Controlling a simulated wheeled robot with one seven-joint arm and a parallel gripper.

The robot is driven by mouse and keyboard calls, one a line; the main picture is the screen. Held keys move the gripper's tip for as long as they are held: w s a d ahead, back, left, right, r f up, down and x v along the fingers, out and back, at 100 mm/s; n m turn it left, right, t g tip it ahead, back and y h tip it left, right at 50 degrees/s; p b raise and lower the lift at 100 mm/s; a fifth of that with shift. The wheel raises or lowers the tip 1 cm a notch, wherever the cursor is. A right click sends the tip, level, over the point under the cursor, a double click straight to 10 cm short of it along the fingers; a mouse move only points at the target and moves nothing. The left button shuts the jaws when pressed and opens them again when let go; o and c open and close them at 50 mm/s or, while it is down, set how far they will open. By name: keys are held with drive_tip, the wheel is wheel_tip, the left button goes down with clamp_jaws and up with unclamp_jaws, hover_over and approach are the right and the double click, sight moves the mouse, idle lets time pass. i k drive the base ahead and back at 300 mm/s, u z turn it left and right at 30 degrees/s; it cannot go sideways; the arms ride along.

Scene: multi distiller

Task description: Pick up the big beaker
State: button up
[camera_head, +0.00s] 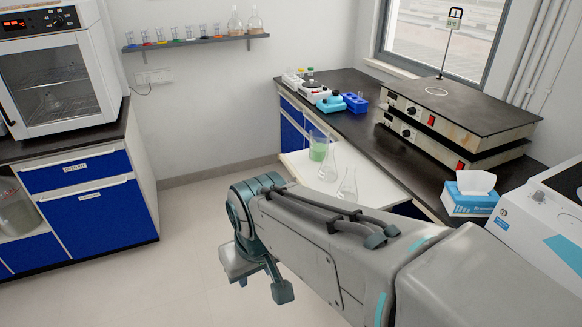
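A clear beaker with green liquid (318,150) stands at the back of a white surface (372,178) beside the dark bench. It is the only beaker I can make out on that surface. A conical flask (328,168) stands just in front of it, and a second flask (347,188) stands nearer, partly hidden by my arm. My gripper (263,285) hangs over the floor, to the left of and nearer than the white surface. Its two fingers are apart with nothing between them, clear of the beaker.
A white instrument (545,225) stands at right. An oven (55,75) sits on the left cabinet. A wall shelf (200,41) holds glassware. The floor between is clear.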

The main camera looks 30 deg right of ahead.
sight(319, 145)
drive_tip(key=i, duration=0.2)
drive_tip(key=z, duration=1.3)
drive_tip(key=i, duration=0.5)
drive_tip(key=u, duration=0.05)
